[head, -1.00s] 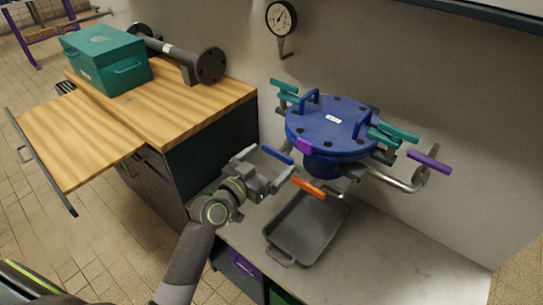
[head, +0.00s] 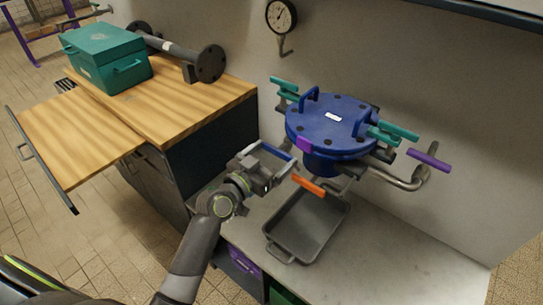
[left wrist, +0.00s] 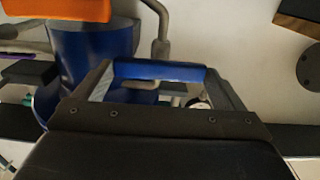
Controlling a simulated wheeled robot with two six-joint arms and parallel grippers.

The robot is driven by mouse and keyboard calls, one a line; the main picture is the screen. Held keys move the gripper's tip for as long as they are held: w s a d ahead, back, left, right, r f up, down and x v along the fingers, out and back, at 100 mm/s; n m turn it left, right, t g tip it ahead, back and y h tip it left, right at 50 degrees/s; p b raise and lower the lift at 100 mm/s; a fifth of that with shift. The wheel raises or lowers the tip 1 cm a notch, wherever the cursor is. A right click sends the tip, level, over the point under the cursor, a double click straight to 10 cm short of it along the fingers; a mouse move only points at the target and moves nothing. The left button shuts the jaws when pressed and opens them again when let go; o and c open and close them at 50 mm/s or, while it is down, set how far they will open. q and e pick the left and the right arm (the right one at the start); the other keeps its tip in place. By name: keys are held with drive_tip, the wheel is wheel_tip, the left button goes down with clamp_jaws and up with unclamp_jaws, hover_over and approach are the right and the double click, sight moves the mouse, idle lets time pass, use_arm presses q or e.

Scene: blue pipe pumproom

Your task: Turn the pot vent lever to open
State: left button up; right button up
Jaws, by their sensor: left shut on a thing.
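A blue lever handle (head: 277,152) is at the left of the round blue pot (head: 332,126), above the bench. My left gripper (head: 289,165) reaches it from the left and is shut on it. In the left wrist view, the blue lever (left wrist: 158,72) lies crosswise between the fingertips of my left gripper (left wrist: 155,84). An orange lever (head: 309,186) is just right of and below the gripper. A purple lever (head: 429,161) is on the pipe at the right. No label shows which lever is the vent. My right gripper is not in view.
A grey tray (head: 307,228) sits on the bench below the pot. Teal clamp handles (head: 398,131) stick out from the pot lid. A wooden worktop (head: 190,112) with a teal box (head: 107,58) stands at the left. A gauge (head: 281,17) hangs on the wall.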

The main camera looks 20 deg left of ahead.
use_arm(q)
drive_tip(key=n+p, duration=0.1)
drive_tip(key=n, duration=0.3)
drive_tip(key=n+p, duration=0.1)
drive_tip(key=n, duration=0.3)
drive_tip(key=shift+n, duration=0.4)
drive_tip(key=n+p, duration=0.2)
drive_tip(key=n, duration=0.2)
drive_tip(key=n+p, duration=0.1)
drive_tip(key=n, duration=0.4)
drive_tip(key=shift+a+f, duration=0.1)
drive_tip(key=shift+f, duration=0.05)
drive_tip(key=o, duration=0.7)
